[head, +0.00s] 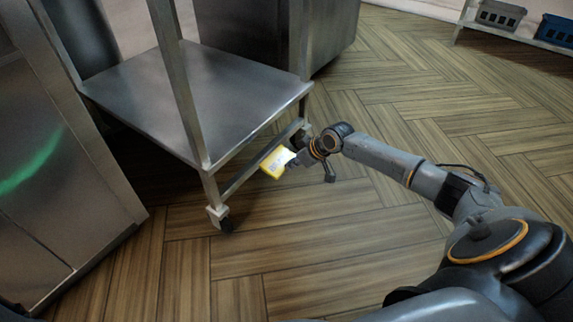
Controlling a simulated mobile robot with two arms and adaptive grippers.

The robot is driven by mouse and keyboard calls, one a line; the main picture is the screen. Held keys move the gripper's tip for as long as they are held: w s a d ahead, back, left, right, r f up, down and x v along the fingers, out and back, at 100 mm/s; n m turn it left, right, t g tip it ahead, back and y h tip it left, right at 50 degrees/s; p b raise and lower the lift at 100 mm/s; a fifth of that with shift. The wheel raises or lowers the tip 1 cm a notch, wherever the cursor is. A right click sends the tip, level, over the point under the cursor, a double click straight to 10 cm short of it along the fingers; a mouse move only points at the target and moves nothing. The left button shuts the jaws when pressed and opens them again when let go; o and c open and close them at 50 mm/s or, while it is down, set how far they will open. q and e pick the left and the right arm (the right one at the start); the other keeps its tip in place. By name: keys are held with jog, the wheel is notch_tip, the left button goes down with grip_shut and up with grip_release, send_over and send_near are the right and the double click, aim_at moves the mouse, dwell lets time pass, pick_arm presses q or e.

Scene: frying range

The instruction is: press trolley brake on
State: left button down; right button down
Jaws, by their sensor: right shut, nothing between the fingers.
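The steel trolley (240,88) stands at the left centre, with its lower shelf and legs in view. A yellow brake pedal (272,167) sits low on its right side, by the lower rail. My right gripper (292,160) is shut and empty, right at the pedal's right edge, and hides part of it. I cannot tell whether it touches the pedal. The far right caster is mostly hidden behind my gripper. My left gripper is out of view.
A steel cabinet (60,190) with a green glow on it stands close on the left. Another steel unit (270,35) stands behind the trolley. A low rack with a grey crate (500,15) and a blue crate (556,30) is at the far right. The wood floor between is clear.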

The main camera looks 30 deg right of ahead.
notch_tip(320, 180, down, 3)
jog(key=shift+r+b, duration=0.2)
jog(key=shift+b, duration=0.15)
jog(key=s+f+p+v, duration=0.1)
jog(key=p+v, duration=0.2)
jog(key=v, duration=1.1)
jog(key=shift+s+d+r, duration=0.25)
jog(key=shift+s+d, duration=0.1)
jog(key=shift+s, duration=0.1)
